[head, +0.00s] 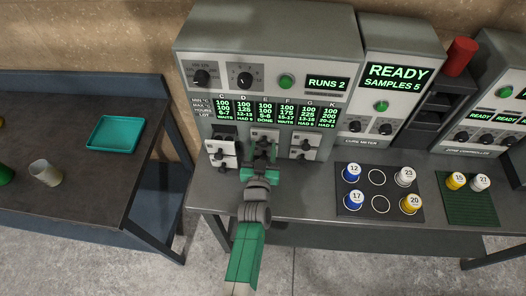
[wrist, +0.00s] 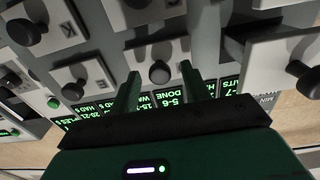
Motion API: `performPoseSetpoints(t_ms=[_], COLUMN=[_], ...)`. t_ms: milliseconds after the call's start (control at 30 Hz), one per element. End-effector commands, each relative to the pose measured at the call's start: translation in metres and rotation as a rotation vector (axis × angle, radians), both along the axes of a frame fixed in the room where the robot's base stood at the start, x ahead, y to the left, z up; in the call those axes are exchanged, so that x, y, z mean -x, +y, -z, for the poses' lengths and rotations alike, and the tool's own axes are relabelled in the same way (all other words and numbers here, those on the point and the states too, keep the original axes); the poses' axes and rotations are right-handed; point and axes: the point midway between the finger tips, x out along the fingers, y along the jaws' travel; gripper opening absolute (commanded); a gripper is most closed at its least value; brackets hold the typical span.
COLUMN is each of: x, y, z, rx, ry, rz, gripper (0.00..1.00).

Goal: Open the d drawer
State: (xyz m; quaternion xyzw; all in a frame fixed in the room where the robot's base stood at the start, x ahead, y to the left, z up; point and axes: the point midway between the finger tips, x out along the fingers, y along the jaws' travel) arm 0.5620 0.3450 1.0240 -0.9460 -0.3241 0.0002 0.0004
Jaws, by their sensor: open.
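No d can be read on a drawer front, so I cannot tell which is the d drawer. My gripper (head: 262,152) is open in front of the middle drawers and partly hides them. In the wrist view, my gripper's green fingers (wrist: 158,84) stand on either side of a middle drawer's knob (wrist: 160,73), apart from it. A drawer in the left column (head: 220,148) appears to stick out, with a dark gap above it.
Right-hand drawers (head: 304,147) are close to my gripper. A dark mat (head: 378,193) with numbered jars and a green mat (head: 466,210) are on the bench at right. A side table (head: 60,130) with a teal tray (head: 116,132) stands at left. The bench front beside my arm is clear.

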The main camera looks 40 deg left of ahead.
Motion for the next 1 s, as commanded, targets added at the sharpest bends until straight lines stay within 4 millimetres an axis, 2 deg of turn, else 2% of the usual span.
performPoseSetpoints(t_ms=[100,333,367,567,833,1000], x=[0.0,0.0,0.0,0.003,0.031,0.034], y=[0.0,-0.001,-0.001,-0.004,-0.026,-0.027], z=[0.0,0.0,0.0,-0.002,-0.006,0.0], rx=[0.0,0.001,0.001,0.002,0.003,0.001], ry=[0.0,-0.001,-0.001,0.001,0.002,-0.001], rz=[0.0,0.001,0.001,0.002,0.003,0.001], gripper=[0.47,0.02,0.0,0.0,0.0,0.0])
